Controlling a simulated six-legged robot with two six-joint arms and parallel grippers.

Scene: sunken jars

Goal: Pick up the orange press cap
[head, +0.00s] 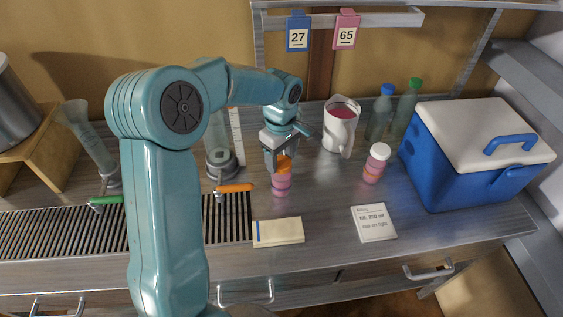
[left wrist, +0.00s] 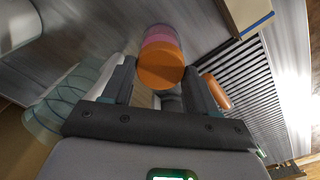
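The orange press cap (head: 284,163) sits on top of a small jar with pink and purple contents (head: 281,184), upright on the metal counter. My left gripper (head: 271,158) is at the cap, pointing down from above and behind it. In the left wrist view the orange cap (left wrist: 161,70) shows between the lines of the two fingers of my left gripper (left wrist: 163,78), which are apart with gaps beside the cap. Whether a finger touches the cap cannot be told. My right gripper is not in view.
A white pitcher (head: 340,128) and a white-capped jar (head: 376,162) stand to the right, before a blue cooler (head: 430,165). A cream pad (head: 279,232) and a card (head: 374,222) lie in front. An orange tap handle (head: 235,187) is close left of the jar, above a drain grate (head: 60,230).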

